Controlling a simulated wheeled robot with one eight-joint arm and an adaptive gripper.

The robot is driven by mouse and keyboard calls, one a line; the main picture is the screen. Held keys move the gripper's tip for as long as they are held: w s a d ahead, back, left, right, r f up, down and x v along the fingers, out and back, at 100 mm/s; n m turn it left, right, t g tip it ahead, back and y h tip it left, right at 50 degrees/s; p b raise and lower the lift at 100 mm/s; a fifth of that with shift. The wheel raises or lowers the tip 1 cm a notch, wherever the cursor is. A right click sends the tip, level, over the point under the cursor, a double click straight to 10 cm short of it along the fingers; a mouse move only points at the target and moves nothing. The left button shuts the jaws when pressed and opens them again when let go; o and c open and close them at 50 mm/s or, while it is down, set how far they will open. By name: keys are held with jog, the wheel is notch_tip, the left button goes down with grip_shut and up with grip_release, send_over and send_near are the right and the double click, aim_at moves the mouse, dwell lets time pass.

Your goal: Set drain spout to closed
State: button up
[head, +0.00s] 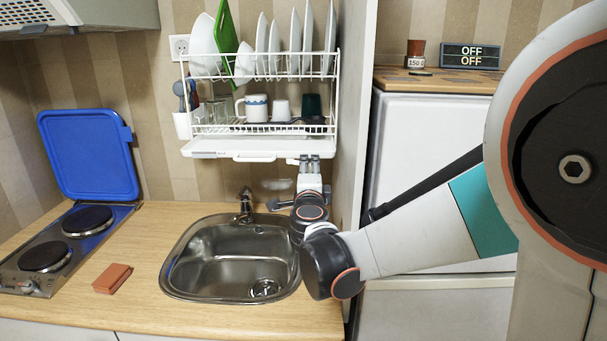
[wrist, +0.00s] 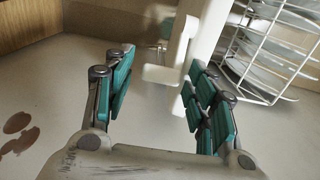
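The white drip tray (head: 215,146) is under the dish rack on the wall. In the wrist view a small white drain spout (wrist: 161,75) sticks out from the tray's white edge (wrist: 205,35). The spout is between the fingertips of my gripper (wrist: 160,80), a little beyond them, with gaps on both sides. My gripper is open, with its teal finger pads apart and nothing held. In the head view my gripper (head: 310,163) is just below the right end of the tray. The spout is too small there to make out clearly.
The rack (head: 262,75) holds plates, cups and a green board. A sink (head: 235,262) with a tap (head: 246,205) lies below. A tall side panel (head: 355,130) stands close to my gripper's right. The hob (head: 65,245) with its raised blue lid (head: 88,155) is at left.

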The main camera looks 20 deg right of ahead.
jog(key=v, duration=1.2)
jog(key=shift+s+a, duration=0.1)
